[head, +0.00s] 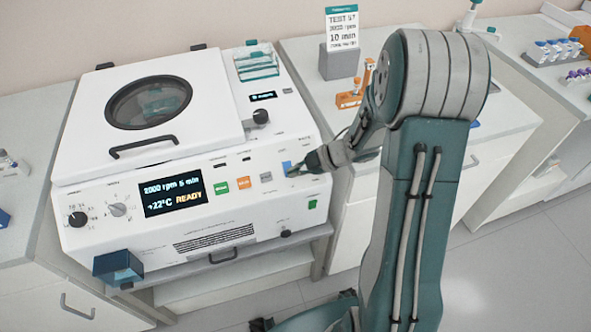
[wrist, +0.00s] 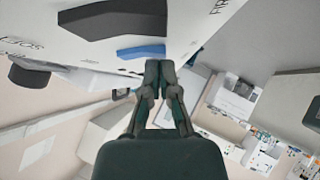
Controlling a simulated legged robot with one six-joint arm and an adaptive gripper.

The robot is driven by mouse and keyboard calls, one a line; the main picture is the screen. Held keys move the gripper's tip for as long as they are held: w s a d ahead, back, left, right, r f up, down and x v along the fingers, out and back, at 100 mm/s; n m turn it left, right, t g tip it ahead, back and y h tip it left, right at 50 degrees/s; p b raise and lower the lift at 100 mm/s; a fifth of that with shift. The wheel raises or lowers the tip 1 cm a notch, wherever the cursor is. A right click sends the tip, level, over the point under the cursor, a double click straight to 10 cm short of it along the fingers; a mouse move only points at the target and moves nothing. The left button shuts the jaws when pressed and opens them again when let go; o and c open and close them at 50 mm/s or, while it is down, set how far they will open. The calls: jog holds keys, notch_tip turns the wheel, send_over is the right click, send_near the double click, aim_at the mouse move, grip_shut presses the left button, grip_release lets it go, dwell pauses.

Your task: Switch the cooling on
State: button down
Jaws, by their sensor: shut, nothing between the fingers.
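The white centrifuge (head: 200,158) has a front panel with a display (head: 172,197) reading 2000 rpm 5 min, +22°C, READY. A blue switch (head: 287,168) is on the right part of this panel; its label is too small to read. My gripper (head: 294,172) is shut and empty, its tips at the blue switch. In the wrist view, the shut fingertips (wrist: 158,66) lie close to a blue piece (wrist: 142,52) below a dark raised shape on the white panel. I cannot tell whether they touch it.
Green (head: 221,187), orange (head: 243,183) and grey (head: 266,177) buttons sit left of the switch. Two knobs (head: 78,219) are at the panel's left end. The lid (head: 150,105) is closed. A sign (head: 342,28) on a grey block stands behind, on the right bench.

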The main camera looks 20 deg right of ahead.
jog(key=shift+f, duration=0.25)
jog(key=shift+r, duration=0.15)
jog(key=shift+r, duration=0.7)
